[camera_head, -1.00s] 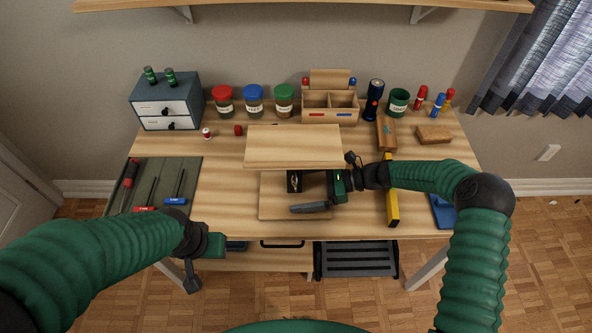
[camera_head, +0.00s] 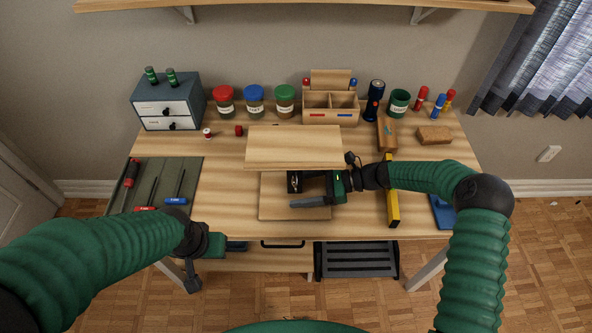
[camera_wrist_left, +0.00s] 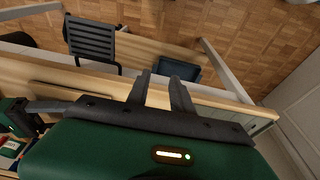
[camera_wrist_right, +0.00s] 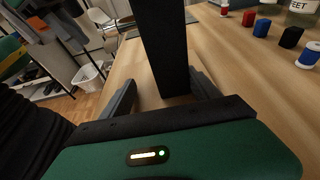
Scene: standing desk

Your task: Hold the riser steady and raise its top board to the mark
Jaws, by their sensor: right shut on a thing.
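The riser stands on the desk: its wooden top board (camera_head: 294,146) is level above a wooden base board (camera_head: 277,207). A dark post (camera_wrist_right: 163,45) joins them, mostly hidden under the top board in the head view. My right gripper (camera_head: 311,190) reaches in from the right beneath the top board. In the right wrist view its fingers (camera_wrist_right: 165,92) stand on both sides of the post, shut on it. My left gripper (camera_wrist_left: 160,88) is empty, fingers a little apart, at the desk's front edge. I cannot make out a height mark.
A yellow bar (camera_head: 391,195) lies right of the riser, near my right wrist. A tool mat (camera_head: 190,170) lies at the left. Jars, a wooden organizer (camera_head: 330,117) and a drawer box (camera_head: 167,100) line the back.

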